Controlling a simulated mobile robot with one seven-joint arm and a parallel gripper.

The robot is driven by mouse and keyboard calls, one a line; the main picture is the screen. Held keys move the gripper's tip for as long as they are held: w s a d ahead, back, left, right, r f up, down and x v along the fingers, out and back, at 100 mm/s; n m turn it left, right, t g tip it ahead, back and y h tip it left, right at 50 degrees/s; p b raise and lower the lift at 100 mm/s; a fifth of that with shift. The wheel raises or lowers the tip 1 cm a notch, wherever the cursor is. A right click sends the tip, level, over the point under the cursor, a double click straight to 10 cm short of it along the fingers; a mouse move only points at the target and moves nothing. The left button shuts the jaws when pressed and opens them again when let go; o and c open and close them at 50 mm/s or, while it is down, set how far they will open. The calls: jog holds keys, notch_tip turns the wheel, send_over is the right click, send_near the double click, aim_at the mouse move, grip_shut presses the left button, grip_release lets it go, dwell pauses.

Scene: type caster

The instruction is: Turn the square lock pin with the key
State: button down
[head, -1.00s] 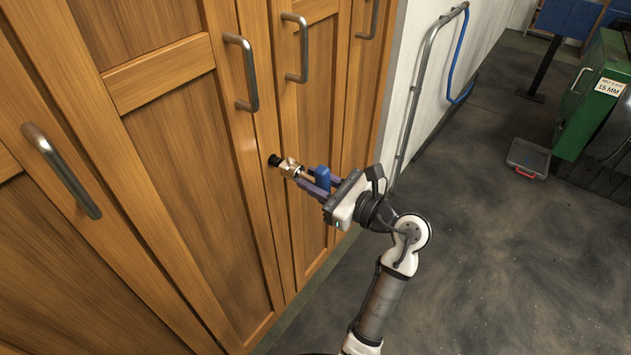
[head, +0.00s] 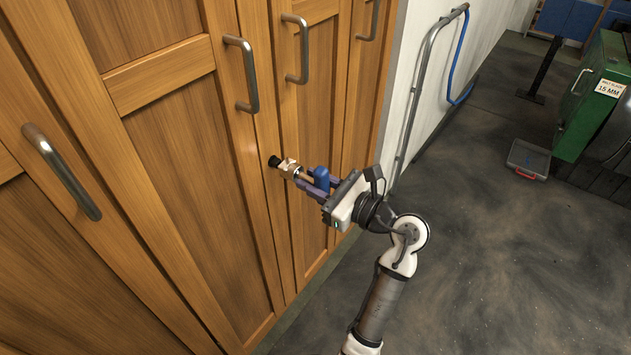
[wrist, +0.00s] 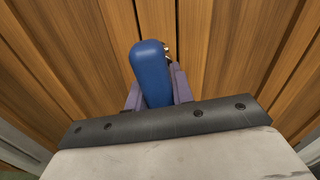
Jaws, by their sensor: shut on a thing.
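The key has a blue handle (head: 321,179) and a metal head (head: 288,168); the blue handle also fills the middle of the wrist view (wrist: 151,72). My gripper (head: 311,183) is shut on the key's handle, with a purple finger on each side. The key's metal head is at the dark lock (head: 274,161) on the wooden cabinet door's edge. The lock pin itself is hidden, so I cannot tell how deep the key sits on it. In the wrist view only a small bit of metal shows beyond the handle.
The wooden cabinet has several metal bar handles, one (head: 242,74) above left of the lock and one (head: 297,48) above it. A metal and blue rail (head: 424,95) stands by the white wall. Open grey floor lies to the right, with a tray (head: 528,158) farther off.

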jog(key=shift+x, duration=1.3)
jog(key=shift+r+m+p, duration=0.25)
jog(key=shift+m+p, duration=0.05)
jog(key=shift+p, duration=0.3)
jog(key=shift+m+p, duration=0.6)
jog(key=shift+p, duration=0.45)
jog(key=shift+f, duration=0.1)
jog(key=shift+f+b, duration=0.3)
jog(key=shift+b, duration=0.35)
jog(key=shift+n+b, duration=0.3)
jog(key=shift+b, duration=0.1)
jog(key=shift+r, duration=0.1)
